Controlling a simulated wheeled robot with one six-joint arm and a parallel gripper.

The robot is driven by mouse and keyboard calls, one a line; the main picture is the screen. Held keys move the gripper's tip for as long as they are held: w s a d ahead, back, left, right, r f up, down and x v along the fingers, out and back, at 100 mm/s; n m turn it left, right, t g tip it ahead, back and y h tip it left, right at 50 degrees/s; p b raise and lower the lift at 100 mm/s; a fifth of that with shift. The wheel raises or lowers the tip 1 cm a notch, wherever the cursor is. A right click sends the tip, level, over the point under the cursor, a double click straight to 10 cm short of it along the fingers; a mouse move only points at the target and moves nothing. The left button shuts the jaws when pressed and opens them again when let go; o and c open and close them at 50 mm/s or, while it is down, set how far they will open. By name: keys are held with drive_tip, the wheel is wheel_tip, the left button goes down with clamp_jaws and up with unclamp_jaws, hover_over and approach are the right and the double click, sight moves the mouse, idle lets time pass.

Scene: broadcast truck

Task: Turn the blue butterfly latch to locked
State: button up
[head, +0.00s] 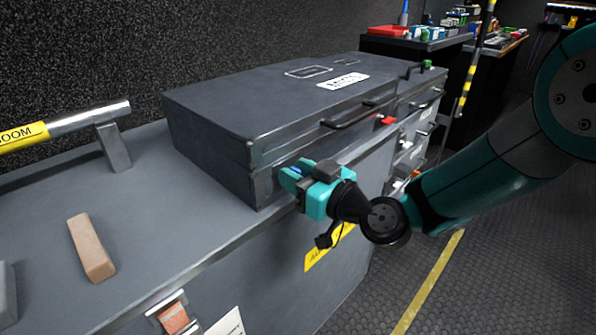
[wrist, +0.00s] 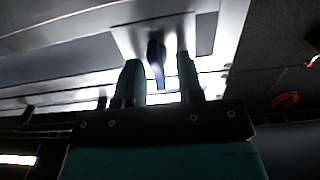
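The blue butterfly latch (wrist: 155,58) is a thin dark blue tab on a bright metal plate (wrist: 128,38) in the wrist view. In the head view only a bit of blue (head: 297,170) shows between my fingers, at the front face of the grey case (head: 225,105) near its left corner. My gripper (head: 293,175) is at that front face. In the wrist view my gripper's two fingers (wrist: 158,66) stand apart, one on each side of the latch, with a visible gap on both sides. Most of the latch is hidden in the head view.
A tan block (head: 91,248) and a metal boom pole (head: 88,118) are on the counter at left. The floor at right is clear.

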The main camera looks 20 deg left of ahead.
drive_tip(key=shift+c, duration=0.2)
clamp_jaws()
